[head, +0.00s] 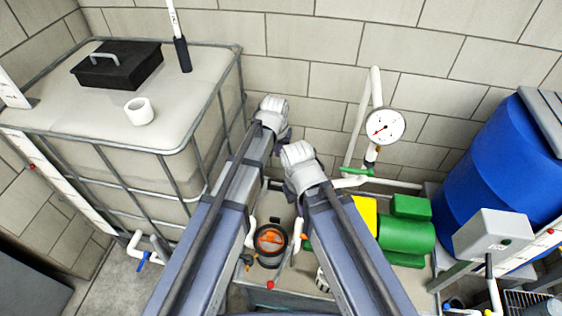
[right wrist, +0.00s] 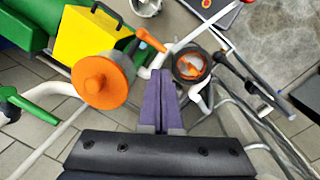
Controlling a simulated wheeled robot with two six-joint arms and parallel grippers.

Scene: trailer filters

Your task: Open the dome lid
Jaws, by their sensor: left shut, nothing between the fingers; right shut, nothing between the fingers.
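A round dark-rimmed housing (head: 270,239) with orange inside stands between my two arms in the head view. It also shows right of centre in the right wrist view (right wrist: 190,65). I cannot tell for sure which part is the dome lid or whether it is raised. My left gripper (head: 283,137) is mostly hidden by its arm; only a small dark part shows, above and away from the housing. My right gripper (right wrist: 161,90) shows in the right wrist view, its purple fingers shut and empty. Its tips appear beside the housing, with no contact visible.
An orange round cap (right wrist: 103,80) stands close left of the right fingers. A green pump (head: 405,235), a pressure gauge (head: 385,126) and a blue barrel (head: 490,175) are on the right. A caged white tank (head: 80,110) fills the left. White pipes surround the housing.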

